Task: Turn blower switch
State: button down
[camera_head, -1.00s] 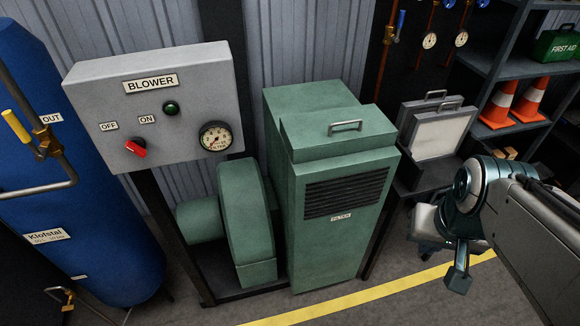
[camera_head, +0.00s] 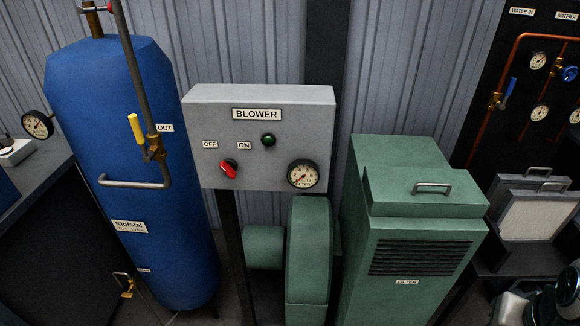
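The grey blower box (camera_head: 212,106) stands on a dark post near the middle of the view, with a "BLOWER" label on its front. The red blower switch (camera_head: 229,169) sits low on the left of this face, its handle tilted with the upper end toward the left, on the side of the OFF label (camera_head: 210,144). The ON label (camera_head: 244,145) is to its upper right. A dark green lamp (camera_head: 268,140) and a round gauge (camera_head: 303,174) are also on the face. Part of my arm shows at the lower right corner, far from the switch; my gripper cannot be made out.
A blue tank (camera_head: 90,130) with a pipe and yellow-handled valve (camera_head: 136,128) stands left of the box. The green blower (camera_head: 307,250) is below it, and a green filter cabinet (camera_head: 420,230) is to the right. The space before the switch looks clear.

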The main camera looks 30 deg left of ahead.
aim_at(230, 166)
jog(key=u, duration=1.85)
jog(key=k, duration=0.4)
jog(key=u, duration=0.15)
jog(key=i, duration=0.5)
jog(key=z, duration=1.4)
jog(key=k, duration=0.9)
jog(key=u, duration=1)
jog(key=i, duration=0.5)
